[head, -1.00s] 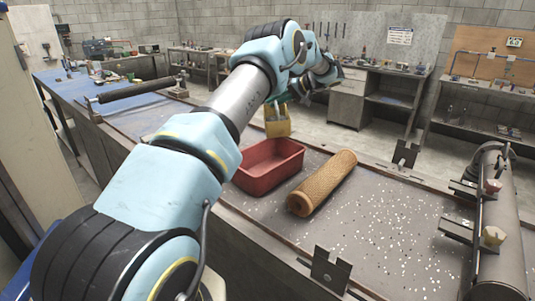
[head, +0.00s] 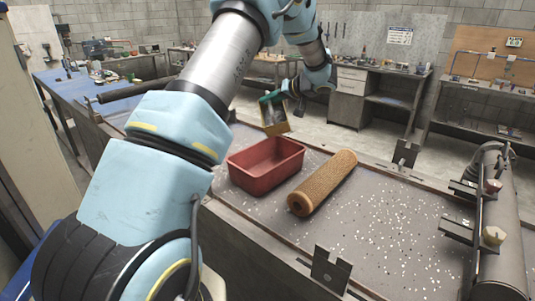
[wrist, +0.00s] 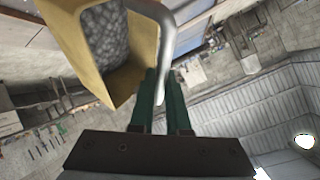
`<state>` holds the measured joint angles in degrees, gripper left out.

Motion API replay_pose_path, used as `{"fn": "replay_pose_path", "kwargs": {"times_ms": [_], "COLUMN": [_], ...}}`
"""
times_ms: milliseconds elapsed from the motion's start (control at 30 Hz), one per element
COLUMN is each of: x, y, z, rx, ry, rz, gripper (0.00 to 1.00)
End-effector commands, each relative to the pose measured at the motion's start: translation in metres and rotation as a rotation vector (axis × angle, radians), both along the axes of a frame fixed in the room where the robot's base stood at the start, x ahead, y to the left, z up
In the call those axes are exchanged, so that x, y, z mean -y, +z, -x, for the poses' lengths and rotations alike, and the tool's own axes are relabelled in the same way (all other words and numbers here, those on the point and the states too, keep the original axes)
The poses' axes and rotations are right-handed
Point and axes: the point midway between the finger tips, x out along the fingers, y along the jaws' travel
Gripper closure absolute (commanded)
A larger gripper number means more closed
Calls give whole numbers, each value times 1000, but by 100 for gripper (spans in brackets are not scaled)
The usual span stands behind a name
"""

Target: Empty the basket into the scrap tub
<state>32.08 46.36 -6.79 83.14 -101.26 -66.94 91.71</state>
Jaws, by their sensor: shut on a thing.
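The yellow basket (head: 275,118) hangs in the air over the far side of the red scrap tub (head: 267,182), apart from it and tilted. My gripper (head: 270,97) is at the basket's upper edge. In the wrist view, its green fingers (wrist: 158,76) are shut on the basket's grey bar handle (wrist: 168,36). That view also shows the basket (wrist: 72,38) tipped, with grey lumpy contents (wrist: 104,32) inside it. The tub stands on the bench, and its visible inside looks empty.
A tan mesh tube (head: 323,183) lies on the bench right of the tub. White bits are scattered over the grey bench top (head: 385,235). Upright notched black brackets (head: 330,270) stand at its edges. A large cylinder machine (head: 497,225) is at the far right.

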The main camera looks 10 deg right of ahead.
Motion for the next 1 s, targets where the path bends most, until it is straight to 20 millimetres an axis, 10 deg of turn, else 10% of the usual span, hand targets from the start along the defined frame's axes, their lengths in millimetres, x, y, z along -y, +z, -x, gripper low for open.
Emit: {"fn": "replay_pose_path", "kwargs": {"times_ms": [1000], "x": [-10], "y": [-5], "z": [15], "rx": [181], "ry": [-3], "rz": [124], "gripper": [100]}}
